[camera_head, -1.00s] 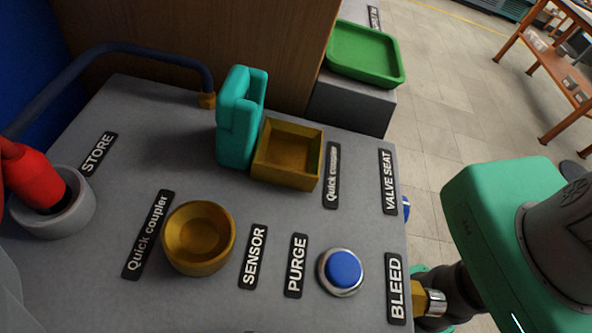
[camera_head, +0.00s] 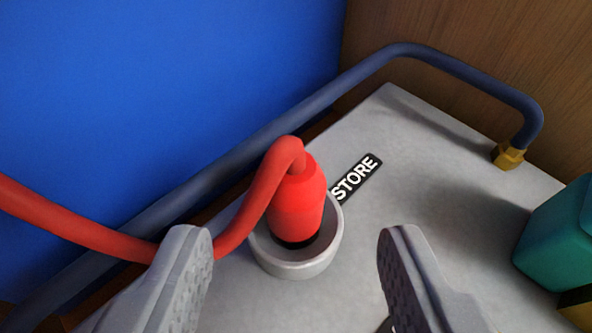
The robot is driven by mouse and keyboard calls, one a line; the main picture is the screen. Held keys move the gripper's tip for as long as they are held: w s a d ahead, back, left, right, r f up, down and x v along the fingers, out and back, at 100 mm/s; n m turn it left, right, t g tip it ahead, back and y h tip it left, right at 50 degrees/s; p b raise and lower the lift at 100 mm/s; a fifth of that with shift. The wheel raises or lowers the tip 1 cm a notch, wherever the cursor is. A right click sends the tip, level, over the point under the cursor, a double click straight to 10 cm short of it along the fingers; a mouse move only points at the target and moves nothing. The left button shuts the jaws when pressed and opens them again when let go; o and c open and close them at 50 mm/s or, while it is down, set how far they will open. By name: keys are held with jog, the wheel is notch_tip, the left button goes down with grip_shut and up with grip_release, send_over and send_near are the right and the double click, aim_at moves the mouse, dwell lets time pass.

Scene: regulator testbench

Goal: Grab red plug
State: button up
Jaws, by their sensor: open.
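The red plug (camera_head: 296,203) stands upright in a round grey holder (camera_head: 296,268) beside the STORE label (camera_head: 356,178). A red hose (camera_head: 258,200) bends out of its top and runs down to the left, off the picture edge. My gripper (camera_head: 292,245) is open and empty, with one grey finger on each side at the bottom of the view. The plug and holder show in the gap between the fingers, further ahead. The plug's lower end is hidden inside the holder. The fingers do not appear to touch the plug.
A dark blue pipe (camera_head: 440,62) runs behind the holder and ends in a brass fitting (camera_head: 508,156) on the grey bench top (camera_head: 440,170). A teal block (camera_head: 560,235) stands at the right edge. A blue wall (camera_head: 150,90) and a wooden panel (camera_head: 480,40) close off the back.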

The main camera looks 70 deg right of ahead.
aim_at(297, 203)
jog(key=shift+r+x, duration=0.15)
jog(key=shift+x, duration=0.8)
jog(key=shift+r+x, duration=0.15)
jog(key=shift+x, duration=0.85)
jog(key=shift+b+x, duration=0.35)
jog(key=shift+x, duration=0.6)
grip_shut()
jog(key=shift+r, duration=0.1)
